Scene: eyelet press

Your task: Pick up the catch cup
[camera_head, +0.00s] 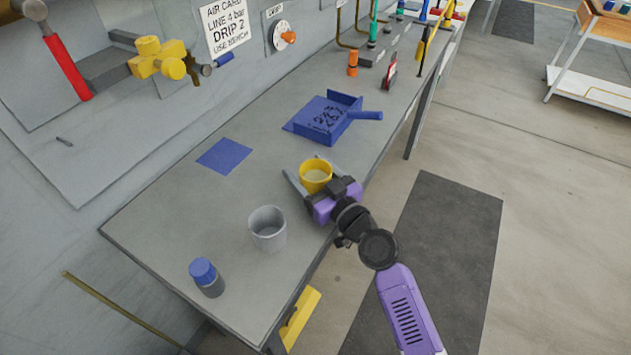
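A yellow cup (316,177) stands upright on the grey bench, with something pale inside it. A grey cup (268,230) stands open-topped, nearer the front and to the left. I cannot tell from the picture which of the two is the catch cup. My gripper (303,164) is low over the bench with its fingers spread on either side of the yellow cup. A gap shows between the left finger and the cup. The right finger is partly hidden behind the cup, so contact there is unclear.
A blue-capped jar (206,277) stands near the bench's front left corner. A blue flat sheet (225,156) and a blue tray (329,120) with small dark pieces and a handle lie behind. An orange bottle (353,63) stands farther back. The bench (170,225) is clear at left.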

